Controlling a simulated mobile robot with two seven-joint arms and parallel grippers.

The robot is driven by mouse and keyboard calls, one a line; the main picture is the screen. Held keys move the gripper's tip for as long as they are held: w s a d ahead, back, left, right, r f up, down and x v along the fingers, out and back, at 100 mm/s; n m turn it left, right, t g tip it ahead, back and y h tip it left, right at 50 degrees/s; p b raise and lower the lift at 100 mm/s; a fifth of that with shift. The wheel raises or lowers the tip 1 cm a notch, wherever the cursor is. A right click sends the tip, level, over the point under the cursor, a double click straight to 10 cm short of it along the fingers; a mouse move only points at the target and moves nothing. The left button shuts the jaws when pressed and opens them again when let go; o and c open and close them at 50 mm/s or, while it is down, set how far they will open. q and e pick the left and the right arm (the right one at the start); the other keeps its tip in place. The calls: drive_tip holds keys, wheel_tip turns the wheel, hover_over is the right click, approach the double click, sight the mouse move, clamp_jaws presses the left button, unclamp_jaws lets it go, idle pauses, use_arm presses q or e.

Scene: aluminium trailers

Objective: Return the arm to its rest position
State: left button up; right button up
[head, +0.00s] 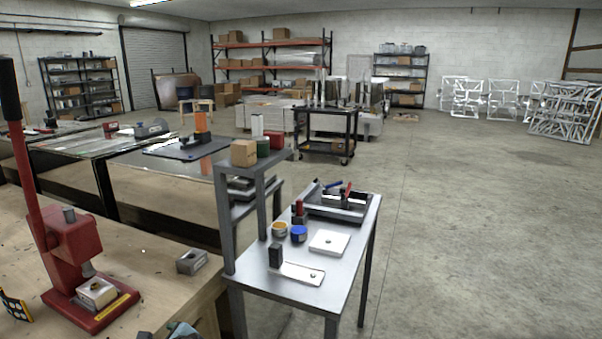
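Neither of my grippers shows in the head view, and no arm of mine can be made out. A red arbor press (75,245) with a long lever stands on the wooden bench (150,235) at the left. A light metal block (97,292) sits on the press base. A grey metal block (192,262) lies on the bench right of the press. Small dark and teal items (183,330) at the bottom edge are cut off and unclear.
A grey metal table (260,285) in the middle carries a tool tray (335,205), yellow (279,229) and blue (298,233) rolls, and flat plates (329,242). A cardboard box (243,153) sits on its raised shelf. Open concrete floor (480,230) lies to the right.

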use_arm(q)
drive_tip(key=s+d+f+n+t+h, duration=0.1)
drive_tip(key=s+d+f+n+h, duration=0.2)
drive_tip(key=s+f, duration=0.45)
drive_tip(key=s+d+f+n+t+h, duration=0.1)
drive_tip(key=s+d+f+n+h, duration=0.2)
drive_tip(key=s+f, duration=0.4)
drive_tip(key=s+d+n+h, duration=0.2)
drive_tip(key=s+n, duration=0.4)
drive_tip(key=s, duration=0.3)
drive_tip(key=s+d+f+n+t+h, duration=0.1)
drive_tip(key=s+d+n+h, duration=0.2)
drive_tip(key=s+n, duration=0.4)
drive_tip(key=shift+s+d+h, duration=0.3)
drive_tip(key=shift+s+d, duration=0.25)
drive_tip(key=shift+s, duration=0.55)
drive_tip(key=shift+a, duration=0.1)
